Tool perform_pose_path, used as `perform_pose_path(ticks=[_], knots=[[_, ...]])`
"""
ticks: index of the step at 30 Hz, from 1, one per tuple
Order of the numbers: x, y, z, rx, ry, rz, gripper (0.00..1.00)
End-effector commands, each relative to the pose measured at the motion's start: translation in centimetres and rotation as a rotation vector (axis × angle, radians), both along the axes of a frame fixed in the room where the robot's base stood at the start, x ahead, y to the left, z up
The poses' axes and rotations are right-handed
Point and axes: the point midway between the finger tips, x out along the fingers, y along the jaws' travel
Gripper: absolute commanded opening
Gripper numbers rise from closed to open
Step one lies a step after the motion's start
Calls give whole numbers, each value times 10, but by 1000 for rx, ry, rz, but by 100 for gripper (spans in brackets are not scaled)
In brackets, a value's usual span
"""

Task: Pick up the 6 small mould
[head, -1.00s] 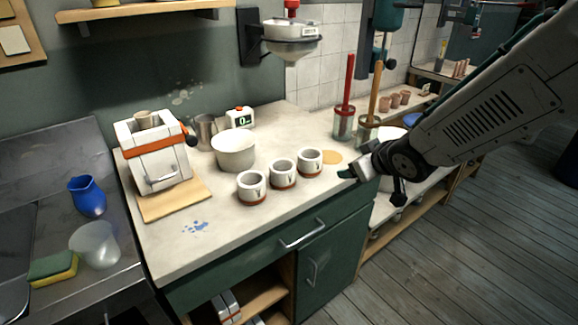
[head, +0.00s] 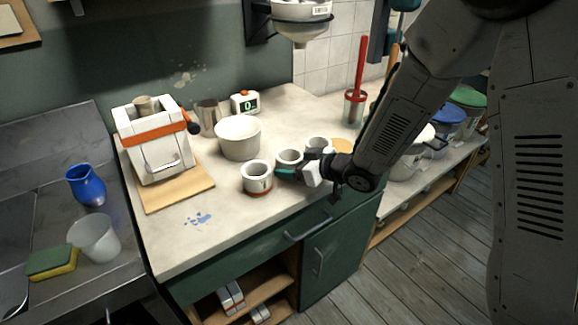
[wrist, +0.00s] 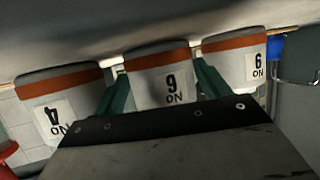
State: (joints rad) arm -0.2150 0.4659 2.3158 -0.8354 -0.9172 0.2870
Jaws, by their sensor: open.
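Three small white moulds with orange-brown bands stand in a row on the worktop. In the wrist view they appear upside down, with number labels. Contact cannot be told.
A large white bowl (head: 239,137) stands behind the row. A strapped white block mould (head: 155,145) sits on a board at left. The front-left worktop is mostly clear.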

Motion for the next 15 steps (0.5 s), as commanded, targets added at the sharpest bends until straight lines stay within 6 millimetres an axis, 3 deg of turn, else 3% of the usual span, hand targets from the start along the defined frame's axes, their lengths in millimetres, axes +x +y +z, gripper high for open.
perform_pose_path(ticks=[4,11,15], knots=[[7,12,-6,-1,0,2,75],[8,14,-6,-1,0,2,75],[8,14,-6,-1,0,3,39]])
